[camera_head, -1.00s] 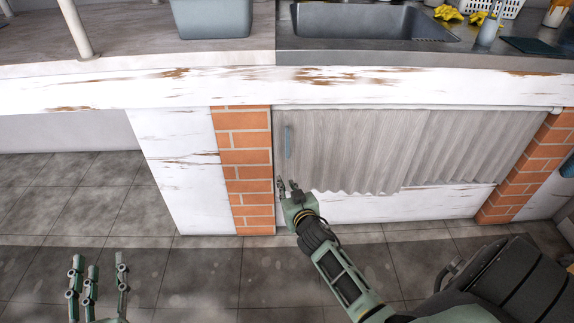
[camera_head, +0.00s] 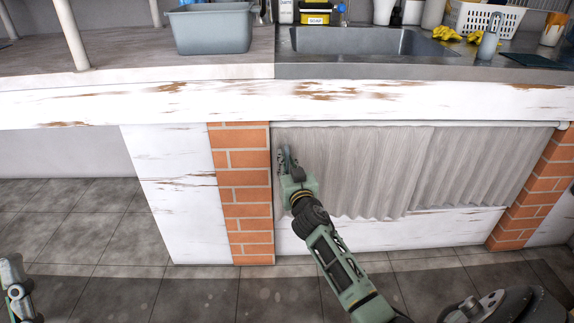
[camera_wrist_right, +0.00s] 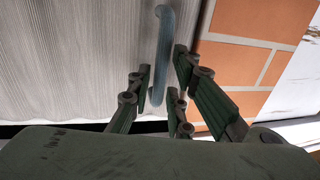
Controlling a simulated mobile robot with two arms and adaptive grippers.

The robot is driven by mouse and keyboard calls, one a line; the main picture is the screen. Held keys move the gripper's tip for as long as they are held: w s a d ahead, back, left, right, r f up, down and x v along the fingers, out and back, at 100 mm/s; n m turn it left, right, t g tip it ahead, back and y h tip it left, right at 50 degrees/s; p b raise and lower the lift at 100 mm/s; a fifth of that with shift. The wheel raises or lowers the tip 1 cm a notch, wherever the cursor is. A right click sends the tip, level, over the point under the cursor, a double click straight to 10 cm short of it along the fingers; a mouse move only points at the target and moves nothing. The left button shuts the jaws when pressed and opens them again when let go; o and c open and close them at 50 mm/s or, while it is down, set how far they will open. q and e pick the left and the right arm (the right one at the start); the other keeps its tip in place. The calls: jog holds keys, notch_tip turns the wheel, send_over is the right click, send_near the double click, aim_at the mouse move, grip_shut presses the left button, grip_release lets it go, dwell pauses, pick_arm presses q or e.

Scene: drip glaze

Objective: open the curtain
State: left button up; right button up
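The curtain (camera_head: 370,170) is grey and pleated. It hangs across the opening under the sink counter, between two brick pillars. A blue handle (camera_wrist_right: 163,45) is fixed upright near its edge, and in the head view it is mostly hidden by my gripper. My right gripper (camera_head: 286,160) is at the curtain's left edge. In the right wrist view, the fingers of this gripper (camera_wrist_right: 162,72) are spread on both sides of the handle with gaps, so it looks open. Part of my left gripper (camera_head: 15,290) shows at the lower left edge, too cut off to judge.
A white rod (camera_head: 450,125) runs along the curtain's top. The left brick pillar (camera_head: 246,195) stands close beside my right gripper. The counter (camera_head: 120,100) above holds a grey bin (camera_head: 211,28) and a sink (camera_head: 365,42). The tiled floor (camera_head: 100,245) at left is clear.

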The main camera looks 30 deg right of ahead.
jog(key=shift+w+d, duration=0.15)
jog(key=shift+w, duration=0.15)
grip_shut()
dwell(0.4)
